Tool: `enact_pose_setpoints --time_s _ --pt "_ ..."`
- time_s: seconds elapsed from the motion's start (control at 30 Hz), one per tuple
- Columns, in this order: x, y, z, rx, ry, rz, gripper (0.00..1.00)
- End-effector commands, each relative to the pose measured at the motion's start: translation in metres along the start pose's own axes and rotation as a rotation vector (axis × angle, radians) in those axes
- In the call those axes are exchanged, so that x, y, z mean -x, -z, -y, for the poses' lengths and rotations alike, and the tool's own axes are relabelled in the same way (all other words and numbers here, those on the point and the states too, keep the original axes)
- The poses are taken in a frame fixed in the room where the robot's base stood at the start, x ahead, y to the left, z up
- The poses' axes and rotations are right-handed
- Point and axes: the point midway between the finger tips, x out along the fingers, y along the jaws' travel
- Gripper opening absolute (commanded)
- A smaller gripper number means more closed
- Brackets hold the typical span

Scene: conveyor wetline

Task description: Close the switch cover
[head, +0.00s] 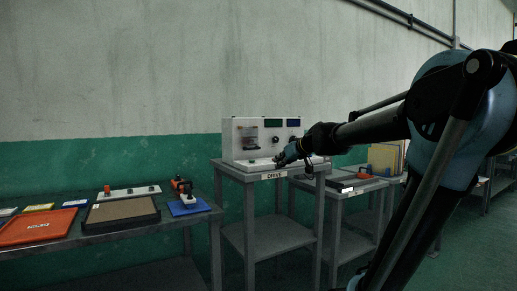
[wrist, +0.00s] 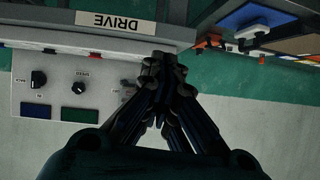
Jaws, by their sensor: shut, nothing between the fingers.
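A white control box (head: 230,140) stands on a grey stand marked DRIVE. On its face at the left is a small clear, reddish-edged part (head: 248,137) that looks like the switch cover; its exact angle is too small to tell. My gripper (head: 280,161) is in front of the box, low and to the right of that part. In the wrist view, which shows the box (wrist: 60,70) upside down, my gripper (wrist: 160,63) is shut and empty, its fingertips together beside the box. The fingers hide part of that side, and the cover cannot be made out clearly there.
The box also carries a black knob (wrist: 38,78), a second knob (wrist: 82,74), a blue display (wrist: 36,109) and a green display (wrist: 80,115). A bench with an orange tray (head: 40,228) and a blue pad (head: 189,206) stands left. Another bench stands right.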

Motion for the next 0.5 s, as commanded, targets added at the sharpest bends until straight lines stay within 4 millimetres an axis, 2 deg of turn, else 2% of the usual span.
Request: enact_pose_setpoints --time_s 0.03,0.1,0.2,0.33,0.5 --pt "-0.009 0.026 -0.004 0.013 -0.001 -0.044 0.0" --pt "-0.018 0.057 -0.011 0.031 -0.009 -0.101 0.0" --pt "-0.028 0.09 -0.018 0.049 -0.022 -0.162 0.0" --pt "-0.035 0.113 -0.024 0.06 -0.037 -0.206 0.0" --pt "-0.042 0.122 -0.028 0.064 -0.043 -0.22 0.0"
